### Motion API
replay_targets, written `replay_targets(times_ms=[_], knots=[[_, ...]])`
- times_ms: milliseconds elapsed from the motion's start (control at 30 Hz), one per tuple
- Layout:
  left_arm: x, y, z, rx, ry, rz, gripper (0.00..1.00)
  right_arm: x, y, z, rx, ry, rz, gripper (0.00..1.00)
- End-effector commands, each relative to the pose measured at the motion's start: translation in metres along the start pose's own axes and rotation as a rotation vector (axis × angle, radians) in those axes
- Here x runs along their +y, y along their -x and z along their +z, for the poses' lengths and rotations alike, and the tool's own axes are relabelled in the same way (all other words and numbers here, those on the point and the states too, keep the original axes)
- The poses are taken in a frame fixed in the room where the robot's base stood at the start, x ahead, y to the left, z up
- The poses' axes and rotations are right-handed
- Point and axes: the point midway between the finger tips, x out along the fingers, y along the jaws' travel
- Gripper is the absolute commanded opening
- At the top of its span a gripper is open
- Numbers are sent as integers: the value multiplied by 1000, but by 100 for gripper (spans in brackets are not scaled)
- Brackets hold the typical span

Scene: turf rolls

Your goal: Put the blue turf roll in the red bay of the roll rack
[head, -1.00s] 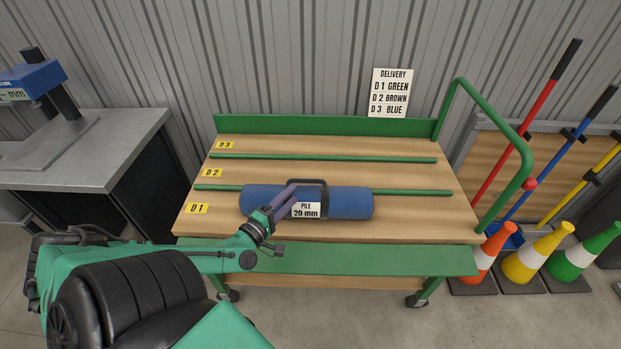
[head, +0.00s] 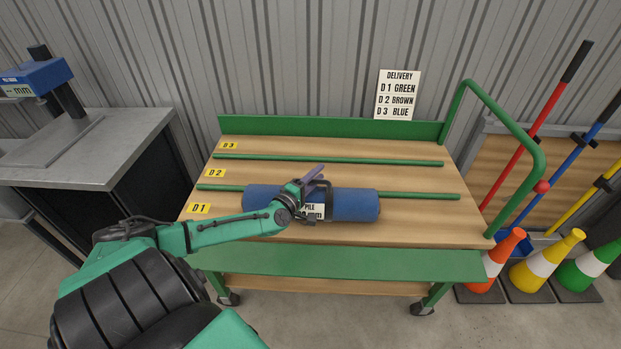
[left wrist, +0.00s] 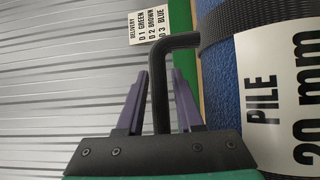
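The blue turf roll (head: 350,205) lies on the wooden deck of the green cart, in the front lane marked D1. It has a black handle on top and a white "PILE 20 mm" label. My left gripper (head: 318,180) is over the roll's middle, at the handle. In the left wrist view the purple fingers (left wrist: 162,85) are apart, with the black handle (left wrist: 162,110) between them and narrow gaps showing. The roll (left wrist: 222,65) is at the right there. The roll rack and its red bay are not in view. My right gripper is not in view.
The cart deck (head: 400,229) has green bars between lanes; D2 and D3 are empty. A green rail (head: 500,105) rises at its right. A delivery sign (head: 398,95) stands behind. Cones (head: 545,258) and coloured poles are at right, a grey bench (head: 90,150) at left.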

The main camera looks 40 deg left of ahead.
Motion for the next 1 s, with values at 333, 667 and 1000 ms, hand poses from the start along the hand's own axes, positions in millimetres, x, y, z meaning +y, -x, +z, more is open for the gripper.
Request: replay_targets(times_ms=[333,667,1000], knots=[[0,0,0,0,0,0,0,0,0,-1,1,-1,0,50],[0,0,0,0,0,0,0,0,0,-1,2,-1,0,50],[0,0,0,0,0,0,0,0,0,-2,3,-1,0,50]])
